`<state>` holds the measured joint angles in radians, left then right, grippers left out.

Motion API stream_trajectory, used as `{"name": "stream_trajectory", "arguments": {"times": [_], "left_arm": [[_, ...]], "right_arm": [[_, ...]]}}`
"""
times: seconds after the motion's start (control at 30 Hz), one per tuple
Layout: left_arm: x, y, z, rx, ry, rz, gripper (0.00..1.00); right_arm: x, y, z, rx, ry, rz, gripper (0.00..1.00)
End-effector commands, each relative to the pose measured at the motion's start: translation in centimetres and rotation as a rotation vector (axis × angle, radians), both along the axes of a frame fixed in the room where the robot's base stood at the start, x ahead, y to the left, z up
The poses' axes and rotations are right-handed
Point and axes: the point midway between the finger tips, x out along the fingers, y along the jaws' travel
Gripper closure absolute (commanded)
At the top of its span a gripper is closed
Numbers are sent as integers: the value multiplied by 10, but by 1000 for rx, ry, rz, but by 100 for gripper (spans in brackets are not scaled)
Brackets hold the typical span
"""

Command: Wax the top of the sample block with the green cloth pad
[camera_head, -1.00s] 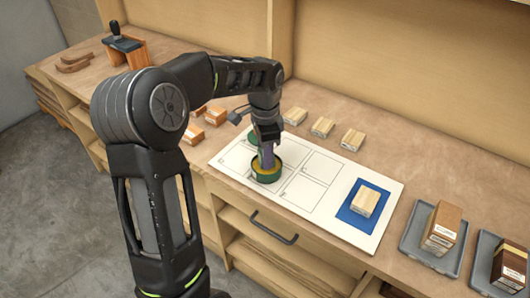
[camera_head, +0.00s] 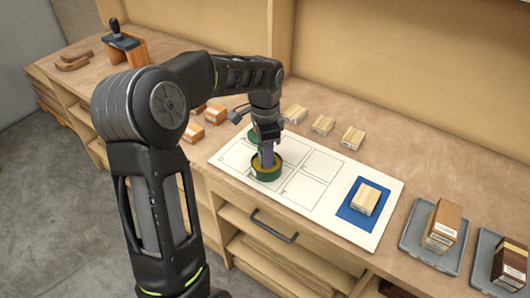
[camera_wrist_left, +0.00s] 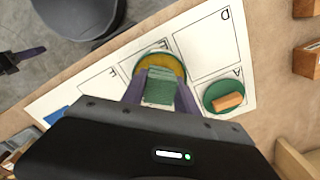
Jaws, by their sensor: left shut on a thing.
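The pale wooden sample block (camera_head: 365,200) lies on a blue mat (camera_head: 345,216) at the right end of the white sheet. The green wax tin (camera_head: 266,173) stands open on the left part of the sheet; its yellow wax (camera_wrist_left: 172,62) shows in the left wrist view. My left gripper (camera_head: 267,155) points down into the tin. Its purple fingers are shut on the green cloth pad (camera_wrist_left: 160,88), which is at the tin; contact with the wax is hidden. A dark and purple tip, seemingly my right gripper (camera_wrist_left: 22,56), shows at the left wrist view's edge.
A green disc (camera_wrist_left: 212,90) with an orange-brown piece on it lies on the sheet (camera_head: 312,165) behind the tin. Small wooden blocks (camera_head: 322,126) stand along the back. Grey trays (camera_head: 418,243) with blocks stand at right. The sheet between tin and mat is clear.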

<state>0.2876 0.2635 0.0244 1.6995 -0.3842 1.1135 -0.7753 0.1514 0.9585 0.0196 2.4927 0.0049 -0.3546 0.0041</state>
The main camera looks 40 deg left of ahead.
Motion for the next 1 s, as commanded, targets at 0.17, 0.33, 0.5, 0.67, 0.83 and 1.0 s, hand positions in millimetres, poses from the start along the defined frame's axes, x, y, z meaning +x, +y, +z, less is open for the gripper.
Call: {"name": "stream_trajectory", "arguments": {"times": [0.17, 0.33, 0.5, 0.67, 0.83, 1.0], "left_arm": [[0, 0, -3, 0, 0, 0, 97], [0, 0, -5, 0, 0, 0, 97], [0, 0, -7, 0, 0, 0, 97], [0, 0, -8, 0, 0, 0, 97], [0, 0, -8, 0, 0, 0, 97], [0, 0, -8, 0, 0, 0, 97]], "right_arm": [[0, 0, -2, 0, 0, 0, 64], [0, 0, -3, 0, 0, 0, 64], [0, 0, -5, 0, 0, 0, 64], [0, 0, -5, 0, 0, 0, 64], [0, 0, -5, 0, 0, 0, 64], [0, 0, -5, 0, 0, 0, 64]]}}
